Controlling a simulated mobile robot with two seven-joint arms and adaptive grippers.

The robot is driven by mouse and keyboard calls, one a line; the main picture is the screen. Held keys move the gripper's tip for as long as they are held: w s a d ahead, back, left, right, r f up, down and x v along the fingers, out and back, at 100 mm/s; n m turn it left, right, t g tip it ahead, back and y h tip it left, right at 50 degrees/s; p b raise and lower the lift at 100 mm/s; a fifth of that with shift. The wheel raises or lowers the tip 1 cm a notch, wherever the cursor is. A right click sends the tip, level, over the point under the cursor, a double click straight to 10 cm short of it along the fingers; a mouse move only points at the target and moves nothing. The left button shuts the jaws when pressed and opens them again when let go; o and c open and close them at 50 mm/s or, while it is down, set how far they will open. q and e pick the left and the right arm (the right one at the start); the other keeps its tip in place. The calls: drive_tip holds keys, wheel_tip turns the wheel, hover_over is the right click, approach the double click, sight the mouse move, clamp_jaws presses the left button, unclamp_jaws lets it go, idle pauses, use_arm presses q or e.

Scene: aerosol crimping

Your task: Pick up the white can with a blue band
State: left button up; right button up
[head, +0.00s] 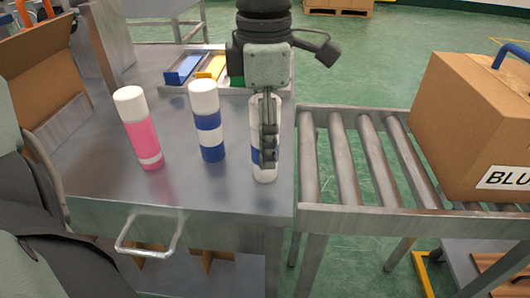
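The white can with a blue band (265,176) stands upright near the right edge of the metal table. Its middle is largely hidden by a finger of my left gripper (268,152), with a bit of blue showing beside it. The gripper points straight down over the can, its near finger in front of the can's body. The far finger is hidden, so I cannot tell whether the fingers are closed on the can. My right gripper is out of view.
A blue can with a white band and white cap (209,128) stands close left of the gripper. A pink can (143,136) stands further left. A tray (187,88) with blue and yellow pieces lies behind. A roller conveyor (345,160) with a cardboard box (462,125) is at right.

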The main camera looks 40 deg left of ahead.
use_arm(q)
drive_tip(key=c, duration=1.2)
drive_tip(key=shift+c, duration=0.3)
drive_tip(key=shift+r, duration=0.15)
